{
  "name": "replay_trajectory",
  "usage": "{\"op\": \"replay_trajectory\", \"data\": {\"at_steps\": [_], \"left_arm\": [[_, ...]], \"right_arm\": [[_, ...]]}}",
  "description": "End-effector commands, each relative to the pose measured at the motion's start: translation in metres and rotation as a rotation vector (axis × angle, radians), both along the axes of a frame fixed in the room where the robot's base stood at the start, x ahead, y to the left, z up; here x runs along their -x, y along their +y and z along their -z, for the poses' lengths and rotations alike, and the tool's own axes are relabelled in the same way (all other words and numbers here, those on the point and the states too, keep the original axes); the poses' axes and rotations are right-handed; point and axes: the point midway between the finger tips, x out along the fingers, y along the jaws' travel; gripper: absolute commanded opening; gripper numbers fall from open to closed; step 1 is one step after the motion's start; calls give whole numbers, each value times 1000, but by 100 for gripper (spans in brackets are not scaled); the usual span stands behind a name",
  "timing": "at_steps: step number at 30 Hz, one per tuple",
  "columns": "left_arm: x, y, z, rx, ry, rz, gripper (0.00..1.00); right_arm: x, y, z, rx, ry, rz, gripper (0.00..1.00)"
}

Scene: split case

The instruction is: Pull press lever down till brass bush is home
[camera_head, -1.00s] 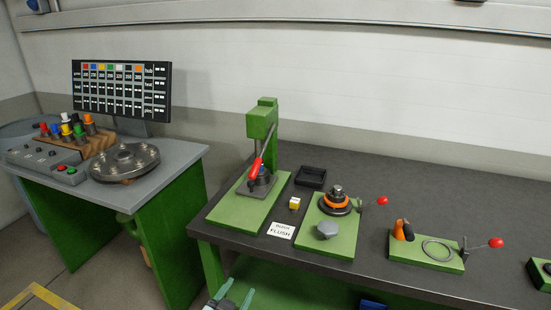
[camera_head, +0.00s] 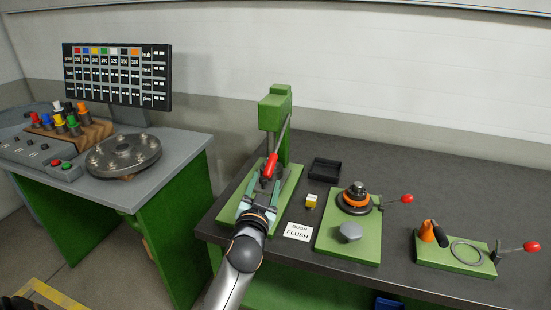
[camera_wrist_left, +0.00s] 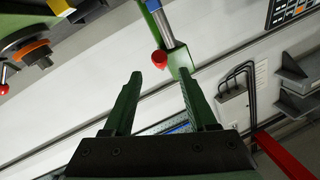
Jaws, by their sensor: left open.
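The green arbor press (camera_head: 274,112) stands on its green base plate at the left of the dark bench. Its lever slants down to a red grip (camera_head: 270,166). My left gripper (camera_head: 264,184) is open, pointing at the press, with its fingers around or just short of the red grip; I cannot tell which. In the left wrist view the red grip's end (camera_wrist_left: 160,59) shows just beyond the gap between the open fingertips (camera_wrist_left: 158,76), with no clear contact. The brass bush cannot be made out; my gripper and the lever cover the press bed. My right gripper is out of view.
A yellow-and-white block (camera_head: 311,201), a FLUSH card (camera_head: 298,232) and a black tray (camera_head: 324,169) lie right of the press. A green fixture with an orange ring (camera_head: 356,202) and another with a wire ring (camera_head: 467,252) stand further right. A grey side table (camera_head: 185,149) is at left.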

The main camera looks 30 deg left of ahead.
Motion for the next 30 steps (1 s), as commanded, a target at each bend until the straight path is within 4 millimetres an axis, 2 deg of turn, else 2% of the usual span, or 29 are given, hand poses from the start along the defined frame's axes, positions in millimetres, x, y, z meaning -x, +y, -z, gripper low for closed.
{"op": "replay_trajectory", "data": {"at_steps": [12, 18, 24, 30], "left_arm": [[-64, 29, -1, -2, 1, -1, 58], [-89, 40, 0, -1, 1, 0, 58], [-102, 46, 0, 0, 0, 0, 58], [-106, 47, 0, -1, 1, 1, 58]], "right_arm": [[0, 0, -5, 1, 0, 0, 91], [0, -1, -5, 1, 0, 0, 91], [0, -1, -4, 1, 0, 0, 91], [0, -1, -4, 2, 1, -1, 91]]}}
